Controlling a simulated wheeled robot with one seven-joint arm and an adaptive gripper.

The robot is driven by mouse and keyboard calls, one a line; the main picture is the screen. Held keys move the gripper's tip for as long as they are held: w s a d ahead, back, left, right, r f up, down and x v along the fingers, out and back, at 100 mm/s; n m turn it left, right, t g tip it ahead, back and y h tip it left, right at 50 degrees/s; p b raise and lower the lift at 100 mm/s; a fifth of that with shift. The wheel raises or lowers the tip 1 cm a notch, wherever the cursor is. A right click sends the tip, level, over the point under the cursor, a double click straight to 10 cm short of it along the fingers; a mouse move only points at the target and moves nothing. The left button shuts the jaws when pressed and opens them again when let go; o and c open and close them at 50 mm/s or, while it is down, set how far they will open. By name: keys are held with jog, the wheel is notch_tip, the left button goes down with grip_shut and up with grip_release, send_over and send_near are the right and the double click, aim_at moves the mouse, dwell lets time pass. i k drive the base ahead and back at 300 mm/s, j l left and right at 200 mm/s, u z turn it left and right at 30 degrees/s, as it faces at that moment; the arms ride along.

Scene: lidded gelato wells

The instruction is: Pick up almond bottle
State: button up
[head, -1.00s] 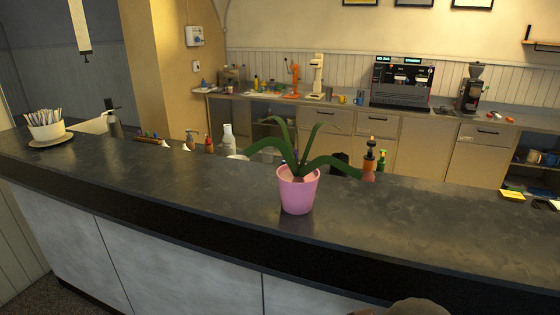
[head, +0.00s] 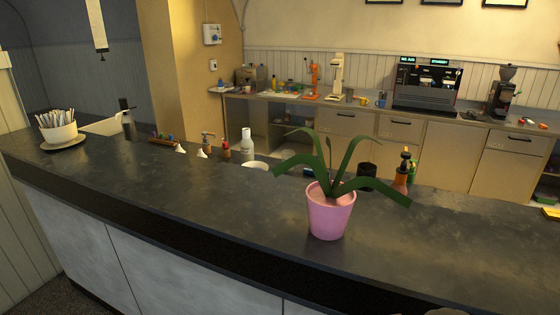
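Several bottles stand along the back of the dark counter (head: 200,215), and I cannot read which one is almond. A white bottle (head: 247,144) stands left of the middle, with a small red-brown bottle (head: 226,149) to its left. Left of that is a small pump bottle (head: 207,144). An orange-brown bottle with a dark top (head: 402,174) stands right of the potted plant, with a green bottle (head: 412,170) partly hidden behind it. My gripper is not in view.
A pink pot with a long-leaved plant (head: 329,215) stands near the counter's front edge. A white bowl of wrapped sticks (head: 58,132) sits at the far left, near a dark dispenser (head: 127,122). An espresso machine (head: 425,85) is on the back worktop. The counter's front left is clear.

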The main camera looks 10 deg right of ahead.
aim_at(247, 148)
jog(key=i+j+z, duration=0.1)
jog(key=j, duration=0.25)
jog(key=i+j+z, duration=0.1)
jog(key=j, duration=0.3)
jog(key=i+j+z, duration=0.1)
jog(key=j, duration=0.3)
jog(key=i, duration=0.05)
